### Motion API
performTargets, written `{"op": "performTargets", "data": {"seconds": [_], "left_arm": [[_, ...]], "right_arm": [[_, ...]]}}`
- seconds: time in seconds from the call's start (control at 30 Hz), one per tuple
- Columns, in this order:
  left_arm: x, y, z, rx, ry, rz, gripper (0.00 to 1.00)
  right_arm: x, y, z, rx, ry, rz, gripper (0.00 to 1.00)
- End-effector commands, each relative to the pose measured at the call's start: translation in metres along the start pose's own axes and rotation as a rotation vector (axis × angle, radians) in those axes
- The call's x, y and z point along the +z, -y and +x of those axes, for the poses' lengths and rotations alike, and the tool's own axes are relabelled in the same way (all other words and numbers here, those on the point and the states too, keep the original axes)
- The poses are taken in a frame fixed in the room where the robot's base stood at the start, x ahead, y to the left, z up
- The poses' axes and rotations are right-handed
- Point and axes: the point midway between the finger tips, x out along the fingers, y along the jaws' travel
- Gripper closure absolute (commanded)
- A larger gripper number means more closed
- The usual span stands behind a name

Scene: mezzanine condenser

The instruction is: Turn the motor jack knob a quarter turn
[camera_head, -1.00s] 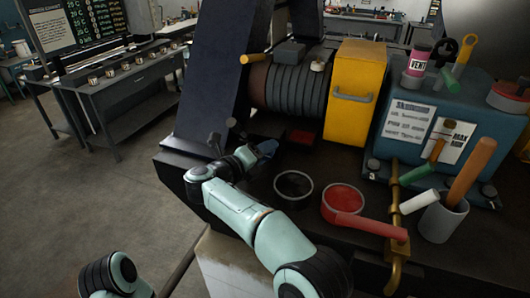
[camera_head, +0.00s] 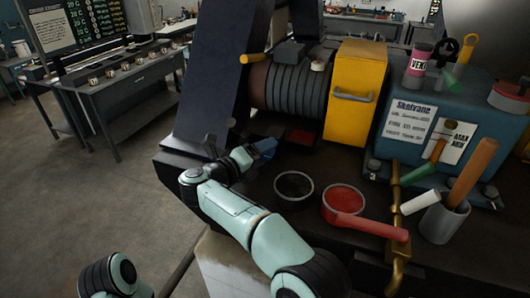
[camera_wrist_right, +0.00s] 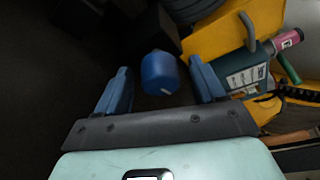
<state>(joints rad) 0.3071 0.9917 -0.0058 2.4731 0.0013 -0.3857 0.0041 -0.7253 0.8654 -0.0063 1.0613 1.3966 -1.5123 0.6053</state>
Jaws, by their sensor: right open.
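A blue knob (camera_wrist_right: 160,73) with a rounded barrel shape shows in the right wrist view, in front of a dark block. I take it to be the motor jack knob. My right gripper (camera_wrist_right: 160,90) is open, with one blue finger to the left of the knob and one to the right. Gaps show between the knob and both fingers, and I cannot tell how far ahead it lies. In the head view my right gripper (camera_head: 264,149) is small, beside the dark machine base. The knob cannot be told apart from the fingers there. My left gripper is out of view.
A black-filled round dish (camera_head: 294,186) and a red-filled dish (camera_head: 343,201) stand right of my right wrist. A ribbed motor drum (camera_head: 292,90), a yellow housing (camera_head: 354,95) and a blue box (camera_head: 437,122) stand behind. A brass pipe (camera_head: 396,230) rises at the right.

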Motion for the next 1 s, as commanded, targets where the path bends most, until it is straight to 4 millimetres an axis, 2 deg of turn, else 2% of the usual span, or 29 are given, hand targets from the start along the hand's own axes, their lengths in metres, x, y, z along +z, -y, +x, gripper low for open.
{"op": "performTargets", "data": {"seconds": [0.3, 0.5, 0.7, 1.0], "left_arm": [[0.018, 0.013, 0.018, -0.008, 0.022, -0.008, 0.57], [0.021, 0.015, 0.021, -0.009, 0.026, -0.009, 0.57], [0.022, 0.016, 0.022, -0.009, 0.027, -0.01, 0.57], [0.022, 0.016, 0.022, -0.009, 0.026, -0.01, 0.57]], "right_arm": [[-0.002, -0.004, -0.072, 0.004, 0.004, -0.001, 0.31], [-0.001, -0.002, -0.106, 0.002, 0.002, 0.0, 0.31], [0.0, -0.001, -0.119, 0.0, 0.001, -0.001, 0.31], [0.0, 0.0, -0.12, 0.0, 0.001, 0.0, 0.31]]}}
